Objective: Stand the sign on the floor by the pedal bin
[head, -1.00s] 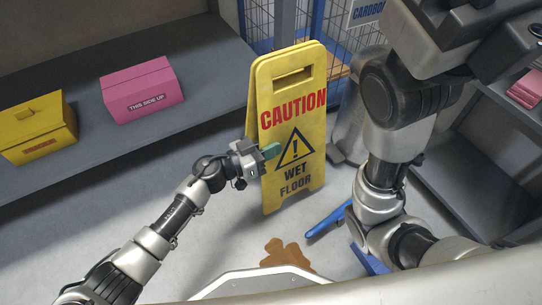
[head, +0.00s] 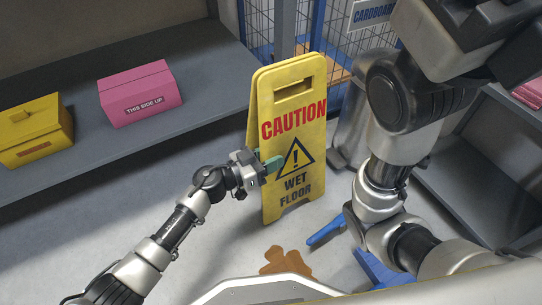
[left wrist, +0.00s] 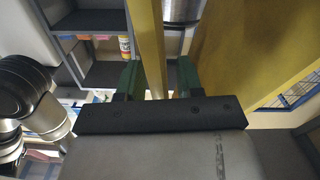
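The yellow caution wet floor sign (head: 314,160) stands upright on the floor in the middle of the head view. My left gripper (head: 262,166) is at its left edge, about mid-height. In the left wrist view my left gripper (left wrist: 160,78) has its green fingers apart, with one yellow sign panel (left wrist: 147,35) between them. A gap shows beside the right finger. The other panel (left wrist: 245,45) lies outside the fingers at the right. A grey bin (head: 346,140), seemingly the pedal bin, stands behind the sign, partly hidden by my right arm. My right gripper is out of view.
A brown spill (head: 286,261) and a blue-handled thing (head: 325,229) lie on the floor in front of the sign. A shelf (head: 75,185) with a pink box (head: 140,92) and a yellow box (head: 36,130) runs along the left. A wire cage (head: 262,25) stands behind.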

